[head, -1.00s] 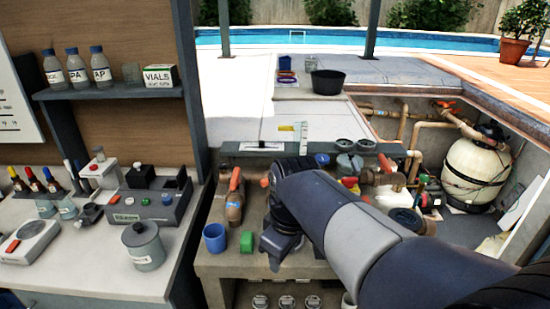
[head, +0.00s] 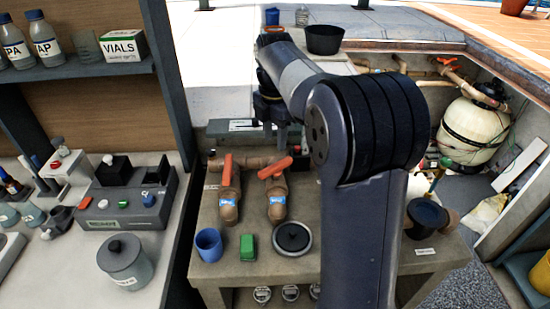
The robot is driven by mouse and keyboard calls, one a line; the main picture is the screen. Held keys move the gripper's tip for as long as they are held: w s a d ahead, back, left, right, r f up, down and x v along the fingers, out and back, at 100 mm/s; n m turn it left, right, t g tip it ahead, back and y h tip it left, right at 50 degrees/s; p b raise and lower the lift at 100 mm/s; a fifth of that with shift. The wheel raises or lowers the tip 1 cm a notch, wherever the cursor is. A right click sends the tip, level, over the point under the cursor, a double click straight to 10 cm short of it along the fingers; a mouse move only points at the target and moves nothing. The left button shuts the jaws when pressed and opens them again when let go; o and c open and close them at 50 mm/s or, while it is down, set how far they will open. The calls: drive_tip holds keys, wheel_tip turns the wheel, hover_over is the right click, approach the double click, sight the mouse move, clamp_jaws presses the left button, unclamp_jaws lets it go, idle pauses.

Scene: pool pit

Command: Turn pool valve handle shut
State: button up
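Two brown pipe valves with orange-red handles lie on the bench. The left valve's handle (head: 227,170) runs roughly along its pipe body (head: 229,207). The right valve's handle (head: 275,168) sits slantwise across its pipe body (head: 277,208). Another orange handle (head: 447,61) is on the piping in the pit at the back right. My gripper (head: 283,132) points down above the back of the bench, beyond the right valve's handle and apparently apart from it. Its fingertips are dark and partly unclear, so I cannot tell if it is open. My arm hides the bench middle.
A blue cup (head: 209,245), a green block (head: 247,247) and a round dark lid (head: 292,239) stand at the bench front. A dark-topped pot (head: 427,218) is at right. The lab counter (head: 165,255) is on the left. A white tank (head: 472,130) stands in the pit.

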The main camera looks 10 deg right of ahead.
sight(275, 165)
wheel_tip(275, 165, down, 9)
drive_tip(key=shift+r, duration=0.1)
drive_tip(key=shift+c, duration=0.4)
clamp_jaws()
